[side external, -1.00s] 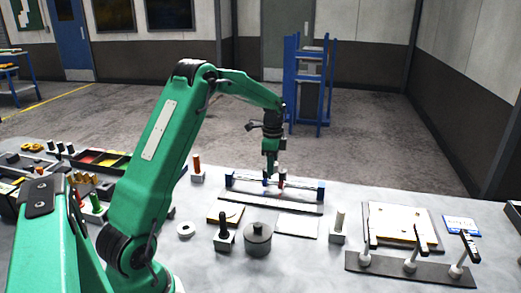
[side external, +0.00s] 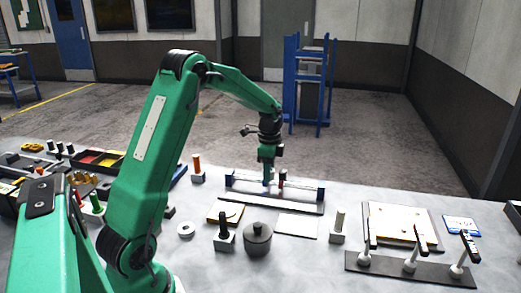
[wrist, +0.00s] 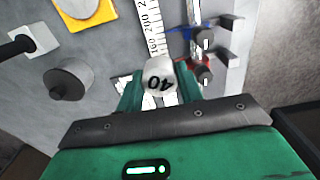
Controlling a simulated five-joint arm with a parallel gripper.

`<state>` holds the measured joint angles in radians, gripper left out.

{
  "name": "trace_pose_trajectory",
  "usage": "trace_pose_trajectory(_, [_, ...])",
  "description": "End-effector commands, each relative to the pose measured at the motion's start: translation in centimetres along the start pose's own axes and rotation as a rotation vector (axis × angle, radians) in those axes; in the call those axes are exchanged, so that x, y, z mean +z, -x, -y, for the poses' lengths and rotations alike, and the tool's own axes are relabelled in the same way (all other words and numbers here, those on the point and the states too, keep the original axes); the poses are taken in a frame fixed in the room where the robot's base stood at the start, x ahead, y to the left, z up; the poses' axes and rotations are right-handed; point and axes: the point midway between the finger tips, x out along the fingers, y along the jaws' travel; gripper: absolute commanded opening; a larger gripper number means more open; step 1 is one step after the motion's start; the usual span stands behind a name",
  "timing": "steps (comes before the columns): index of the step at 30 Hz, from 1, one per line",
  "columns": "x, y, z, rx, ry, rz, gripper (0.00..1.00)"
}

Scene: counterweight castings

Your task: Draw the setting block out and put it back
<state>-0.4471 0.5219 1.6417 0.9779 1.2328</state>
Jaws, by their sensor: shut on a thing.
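My gripper (wrist: 159,88) is shut on a pale round-topped block (wrist: 159,70) marked 40, apparently the setting block. The block sits between the green fingers, and its lower part is hidden. In the side view my gripper (side external: 267,180) points down at the rail fixture (side external: 303,187), where the block cannot be made out. A red slider (side external: 282,180) stands just right of my gripper there. The wrist view shows a numbered scale (wrist: 151,25) beyond the block, and blue (wrist: 186,32) and red (wrist: 190,63) pieces to its right.
An orange-topped post (side external: 196,168) stands left. A post on a block (side external: 339,226) and a lever board (side external: 385,268) stand right.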

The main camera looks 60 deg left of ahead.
Motion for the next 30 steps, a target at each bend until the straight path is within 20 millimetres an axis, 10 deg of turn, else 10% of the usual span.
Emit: trace_pose_trajectory(30, [0.1,0.1,-4.3,-0.002,0.000,-0.001,0.11])
